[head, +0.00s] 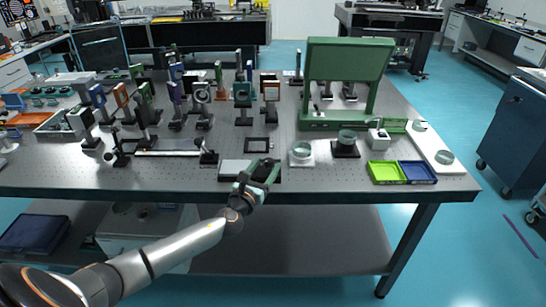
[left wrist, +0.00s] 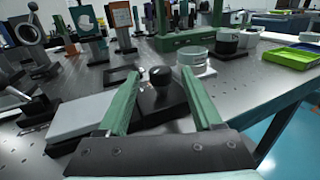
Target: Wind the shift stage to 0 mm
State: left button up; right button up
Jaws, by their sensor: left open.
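A low stage stands at the front edge of the optical table, with a light grey block (head: 233,169) on its left and a dark block beside it. In the left wrist view the light grey block (left wrist: 85,114) lies left of the dark block (left wrist: 158,104), which carries a round black knob (left wrist: 161,76). My left gripper (head: 264,171) is over the dark block. In the left wrist view its green fingers (left wrist: 160,80) are open, one on each side of the knob, apparently not touching it. I cannot read any scale. My right gripper is out of view.
A round pale green-topped holder (head: 301,153) and a dark-based one (head: 346,143) stand to the right. Green (head: 386,172) and blue (head: 417,172) trays lie farther right. A flat dark frame (head: 258,144) lies behind. Several optic mounts crowd the left rear.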

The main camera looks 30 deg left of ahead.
aim_at(271, 159)
pick_arm(q)
jog(key=shift+w+a+b, duration=0.15)
jog(key=shift+w+b, duration=0.05)
jog(key=shift+w, duration=0.8)
jog(key=shift+w+a+b, duration=0.2)
jog(key=shift+w, duration=0.8)
jog(key=shift+w+a+b, duration=0.15)
jog(key=shift+w+b, duration=0.05)
jog(key=shift+w, duration=0.8)
jog(key=shift+c, duration=0.4)
grip_shut()
